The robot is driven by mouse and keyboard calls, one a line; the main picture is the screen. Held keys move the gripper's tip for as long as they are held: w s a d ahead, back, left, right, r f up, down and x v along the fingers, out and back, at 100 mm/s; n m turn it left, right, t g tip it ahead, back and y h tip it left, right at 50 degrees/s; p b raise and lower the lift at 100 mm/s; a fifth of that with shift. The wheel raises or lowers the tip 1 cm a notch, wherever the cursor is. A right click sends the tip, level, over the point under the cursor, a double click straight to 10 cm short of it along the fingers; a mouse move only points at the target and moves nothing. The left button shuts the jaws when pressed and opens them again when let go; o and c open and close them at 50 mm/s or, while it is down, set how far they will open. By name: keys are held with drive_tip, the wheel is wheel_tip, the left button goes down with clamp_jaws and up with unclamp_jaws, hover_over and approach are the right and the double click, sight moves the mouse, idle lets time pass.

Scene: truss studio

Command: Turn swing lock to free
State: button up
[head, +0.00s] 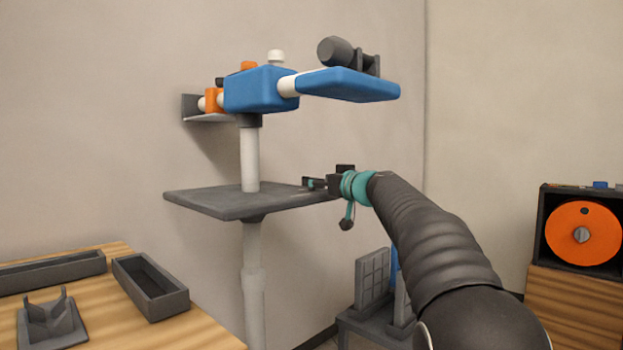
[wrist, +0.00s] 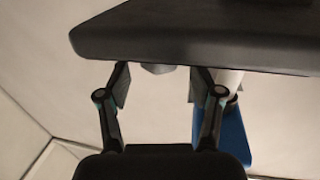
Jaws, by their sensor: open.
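A blue head block (head: 262,89) sits on top of a white column (head: 250,155). An orange collar (head: 213,101) is at its left, an orange piece (head: 249,66) and a white knob (head: 276,57) are on top. I cannot tell which part is the swing lock. A white tube joins the block to a blue arm plate (head: 350,85) at right. My gripper (head: 318,184) is by the right end of the grey shelf (head: 215,202), below the blue arm plate. In the wrist view my gripper (wrist: 163,82) is open, with nothing seen between its fingers.
A dark cylinder (head: 340,51) sits on the blue arm plate. In the wrist view a dark slab (wrist: 190,52) spans the top, close to my fingertips. A wooden table (head: 205,330) with grey trays (head: 150,287) stands at left. An orange disc (head: 583,234) is at right.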

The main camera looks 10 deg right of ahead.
drive_tip(key=shift+p+x, duration=0.45)
drive_tip(key=shift+x, duration=1.3)
drive_tip(key=shift+c, duration=0.3)
drive_tip(key=c, duration=1.1)
